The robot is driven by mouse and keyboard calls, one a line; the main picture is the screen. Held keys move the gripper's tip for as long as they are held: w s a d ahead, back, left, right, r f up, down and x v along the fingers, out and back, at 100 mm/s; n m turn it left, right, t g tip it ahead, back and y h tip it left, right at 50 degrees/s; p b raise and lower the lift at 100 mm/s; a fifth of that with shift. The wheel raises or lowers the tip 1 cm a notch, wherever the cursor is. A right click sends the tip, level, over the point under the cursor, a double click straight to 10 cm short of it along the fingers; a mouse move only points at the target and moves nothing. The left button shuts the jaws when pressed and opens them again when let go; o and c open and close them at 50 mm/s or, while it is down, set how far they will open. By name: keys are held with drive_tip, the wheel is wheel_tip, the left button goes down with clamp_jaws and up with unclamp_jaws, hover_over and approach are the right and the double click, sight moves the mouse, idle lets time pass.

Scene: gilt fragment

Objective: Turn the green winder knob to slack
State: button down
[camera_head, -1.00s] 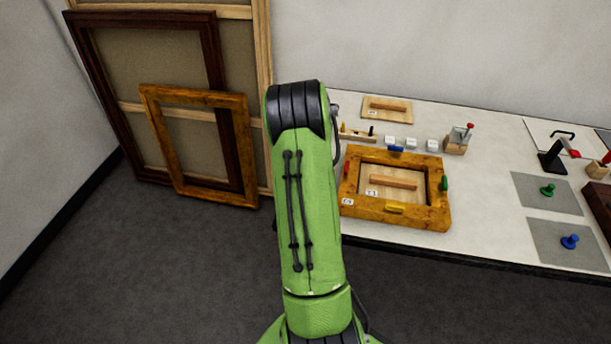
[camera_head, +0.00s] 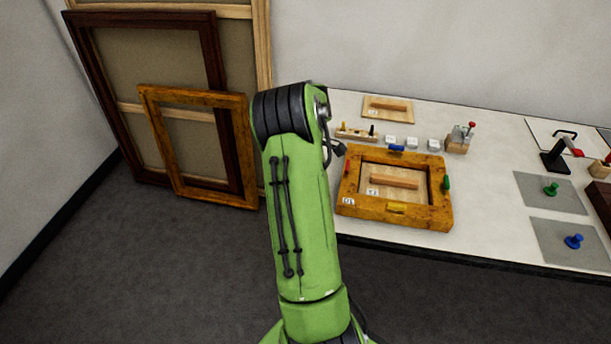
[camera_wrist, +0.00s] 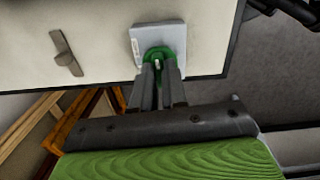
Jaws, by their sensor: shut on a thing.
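The green winder knob (camera_wrist: 158,54) shows in the wrist view on a pale grey plate (camera_wrist: 172,38) by the edge of the white table. My gripper (camera_wrist: 160,70) has its two dark fingers at the knob, one on each side, and is shut on it. The fingers cover part of the knob, so its exact angle is hard to tell. In the head view my green arm blocks the gripper and this knob.
A wooden frame (camera_head: 348,207) with coloured tabs lies on the table. A green knob (camera_head: 551,189) and a blue knob (camera_head: 573,241) stand on grey pads at the right. Picture frames (camera_head: 160,184) lean on the wall. A grey-brown bar (camera_wrist: 66,53) lies near the plate.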

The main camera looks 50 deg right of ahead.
drive_tip(key=n+b, duration=0.1)
drive_tip(key=n, duration=0.3)
drive_tip(key=shift+w+n, duration=0.1)
drive_tip(key=shift+n, duration=0.2)
drive_tip(key=n+b, duration=0.2)
drive_tip(key=n, duration=0.1)
drive_tip(key=shift+n, duration=0.4)
drive_tip(key=n+b, duration=0.2)
drive_tip(key=n, duration=0.2)
drive_tip(key=shift+b, duration=0.4)
drive_tip(key=shift+n+b, duration=1.2)
drive_tip(key=shift+n, duration=0.9)
drive_tip(key=shift+r, duration=0.1)
drive_tip(key=c, duration=1.2)
unclamp_jaws()
drive_tip(key=shift+o, duration=0.2)
